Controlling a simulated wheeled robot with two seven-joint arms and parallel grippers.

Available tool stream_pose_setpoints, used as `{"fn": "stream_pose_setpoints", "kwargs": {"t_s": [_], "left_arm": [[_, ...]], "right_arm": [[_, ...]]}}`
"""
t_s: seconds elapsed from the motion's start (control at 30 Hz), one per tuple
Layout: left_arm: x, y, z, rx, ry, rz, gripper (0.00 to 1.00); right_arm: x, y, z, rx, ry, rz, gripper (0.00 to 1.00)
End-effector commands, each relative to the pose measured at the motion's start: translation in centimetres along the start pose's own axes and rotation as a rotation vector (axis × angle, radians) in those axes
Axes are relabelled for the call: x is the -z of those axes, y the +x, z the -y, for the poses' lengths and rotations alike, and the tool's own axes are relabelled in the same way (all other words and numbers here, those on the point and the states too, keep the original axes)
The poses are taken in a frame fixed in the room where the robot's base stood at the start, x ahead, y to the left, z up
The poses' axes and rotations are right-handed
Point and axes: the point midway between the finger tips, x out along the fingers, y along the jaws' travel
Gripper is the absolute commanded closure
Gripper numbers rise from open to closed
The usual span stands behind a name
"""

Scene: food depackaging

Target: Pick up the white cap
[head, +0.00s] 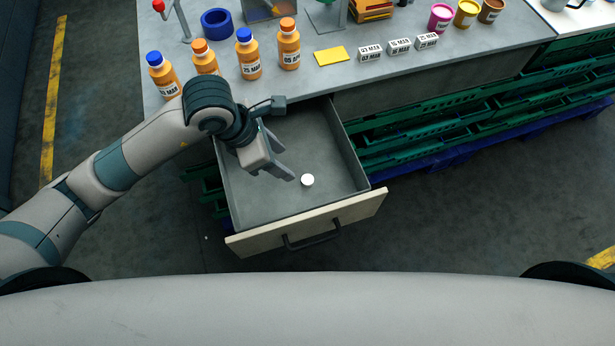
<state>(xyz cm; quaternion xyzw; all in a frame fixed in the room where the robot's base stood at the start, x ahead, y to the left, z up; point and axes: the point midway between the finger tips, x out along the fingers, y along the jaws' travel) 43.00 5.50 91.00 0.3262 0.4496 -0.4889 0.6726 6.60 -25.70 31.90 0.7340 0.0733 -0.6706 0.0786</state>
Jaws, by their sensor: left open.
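The white cap (307,180) is a small round piece lying on the floor of the open drawer (243,206), a little right of the drawer's middle. My left gripper (284,165) reaches into the drawer's space from the left. It is open and empty, with its fingers pointing toward the cap. In the picture its fingertips are just left of and above the cap, apart from it. How high the fingers are above the drawer floor is hard to tell. My right gripper is not in view.
The drawer's wooden front (345,213) with a dark handle (313,235) faces me. Several orange bottles stand on the grey counter (330,85) behind, near my left arm. A yellow card (331,56) and date blocks (399,47) lie to the right. Green crates (430,145) sit right of the drawer.

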Motion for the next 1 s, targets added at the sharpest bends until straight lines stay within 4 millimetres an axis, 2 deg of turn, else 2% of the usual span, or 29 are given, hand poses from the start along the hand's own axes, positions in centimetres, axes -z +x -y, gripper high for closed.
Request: {"fn": "stream_pose_setpoints", "kwargs": {"t_s": [0.3,0.5,0.67,1.0], "left_arm": [[-0.1,5.6,0.1,0.004,-0.003,-0.002,0.53],[-0.1,8.3,0.0,0.001,-0.002,-0.001,0.53],[0.0,9.2,-0.1,0.000,0.001,0.000,0.53],[0.0,9.2,-0.1,0.000,0.000,0.000,0.53]], "right_arm": [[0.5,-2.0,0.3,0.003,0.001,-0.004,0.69],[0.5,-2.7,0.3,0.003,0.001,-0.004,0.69],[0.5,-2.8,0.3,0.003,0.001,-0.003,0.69],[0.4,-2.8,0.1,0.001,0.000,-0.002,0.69]]}}
